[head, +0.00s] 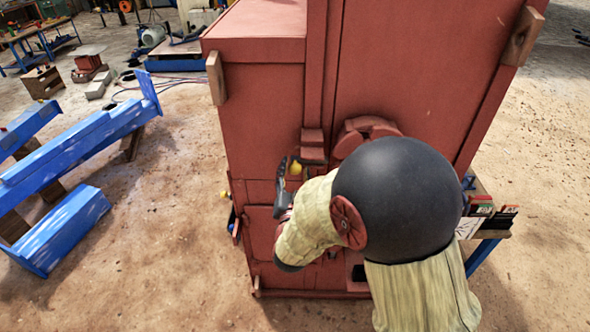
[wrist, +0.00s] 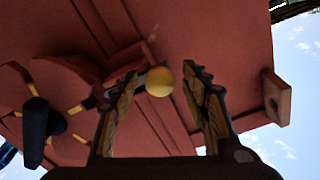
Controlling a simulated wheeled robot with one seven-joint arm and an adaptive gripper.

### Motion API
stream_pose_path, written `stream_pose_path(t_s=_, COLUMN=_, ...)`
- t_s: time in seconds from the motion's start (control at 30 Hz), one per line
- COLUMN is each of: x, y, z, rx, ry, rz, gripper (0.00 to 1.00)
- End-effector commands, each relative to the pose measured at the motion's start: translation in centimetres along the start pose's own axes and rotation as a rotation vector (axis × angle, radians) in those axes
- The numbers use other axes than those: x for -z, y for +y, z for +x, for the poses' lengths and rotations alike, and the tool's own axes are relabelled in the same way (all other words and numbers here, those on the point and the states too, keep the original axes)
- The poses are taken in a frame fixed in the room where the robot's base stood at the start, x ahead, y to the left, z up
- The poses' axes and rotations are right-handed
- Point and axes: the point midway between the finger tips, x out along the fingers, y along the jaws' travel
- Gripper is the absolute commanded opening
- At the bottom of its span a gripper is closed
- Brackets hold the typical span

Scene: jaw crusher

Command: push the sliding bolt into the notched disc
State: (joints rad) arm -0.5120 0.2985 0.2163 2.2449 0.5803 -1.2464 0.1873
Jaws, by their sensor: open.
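The sliding bolt's yellow ball knob (wrist: 159,81) shows between my gripper's fingers (wrist: 172,88) in the wrist view. The fingers are open, with gaps on both sides of the knob. I cannot tell how deep the knob sits between them. The notched disc (wrist: 75,88) is a red wheel with yellow marks, left of the knob, near a red guide block (wrist: 124,72). In the head view the knob (head: 295,167) is beside my gripper (head: 286,185), and the disc (head: 366,128) is mostly hidden behind my arm. The bolt's shaft and tip cannot be made out.
The tall red machine cabinet (head: 255,100) fills the middle. A black handle (wrist: 37,125) stands out near the disc in the wrist view. Blue beams (head: 75,150) lie at the left, and a table with small items (head: 487,215) is at the right.

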Motion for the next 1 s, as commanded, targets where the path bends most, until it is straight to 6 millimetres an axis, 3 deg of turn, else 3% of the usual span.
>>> stream_pose_path(t_s=0.37, x=0.03, y=-0.01, z=0.78, rx=0.001, ry=0.0, rz=0.0, gripper=0.46)
stream_pose_path(t_s=1.0, x=0.02, y=-0.01, z=0.75, rx=0.001, ry=0.0, rz=0.0, gripper=0.1)
